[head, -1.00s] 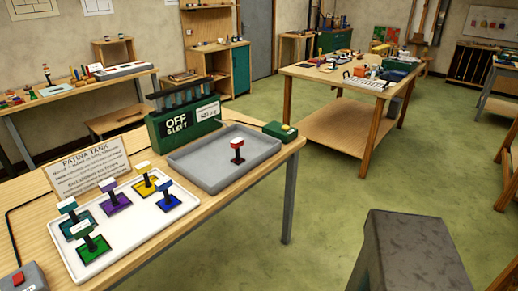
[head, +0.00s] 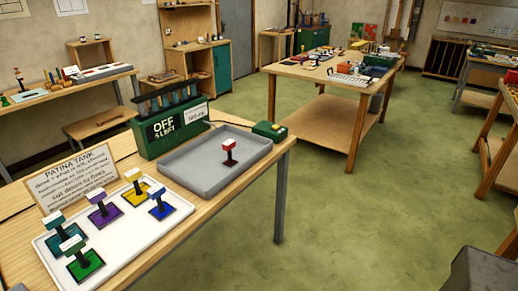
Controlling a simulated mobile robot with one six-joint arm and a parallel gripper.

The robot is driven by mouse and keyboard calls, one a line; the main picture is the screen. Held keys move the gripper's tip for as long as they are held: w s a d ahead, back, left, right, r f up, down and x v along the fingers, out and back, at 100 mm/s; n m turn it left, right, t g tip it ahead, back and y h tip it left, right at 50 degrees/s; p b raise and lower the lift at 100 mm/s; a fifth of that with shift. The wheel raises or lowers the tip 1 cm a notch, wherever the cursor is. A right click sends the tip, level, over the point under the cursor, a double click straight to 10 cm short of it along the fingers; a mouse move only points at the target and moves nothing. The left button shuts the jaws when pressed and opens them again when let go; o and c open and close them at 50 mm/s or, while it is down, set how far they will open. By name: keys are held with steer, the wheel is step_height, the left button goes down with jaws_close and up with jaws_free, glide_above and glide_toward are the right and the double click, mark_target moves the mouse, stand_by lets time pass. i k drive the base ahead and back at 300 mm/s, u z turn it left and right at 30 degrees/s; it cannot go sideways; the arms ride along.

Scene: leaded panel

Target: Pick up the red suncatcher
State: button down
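The red suncatcher (head: 229,146) is a small piece with a red-and-white block on top of a dark stem. It stands upright in the shallow grey tray (head: 196,186) on the near wooden bench, toward the tray's right half.
A white tray (head: 130,257) to the left holds several colored suncatchers with similar block handles. A "PATINA TANK" sign (head: 77,176) stands behind it. A green box reading "OFF" (head: 167,133) stands behind the grey tray, a small green box (head: 268,131) beyond its right corner. Green floor (head: 320,215) is open rightward.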

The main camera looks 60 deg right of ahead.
mark_target(231, 144)
steer(key=z, duration=0.1)
steer(key=k, duration=0.15)
steer(key=z, duration=1.55)
steer(key=k, duration=0.9)
steer(key=u, duration=0.15)
steer(key=i, duration=0.9)
steer(key=z, duration=0.05)
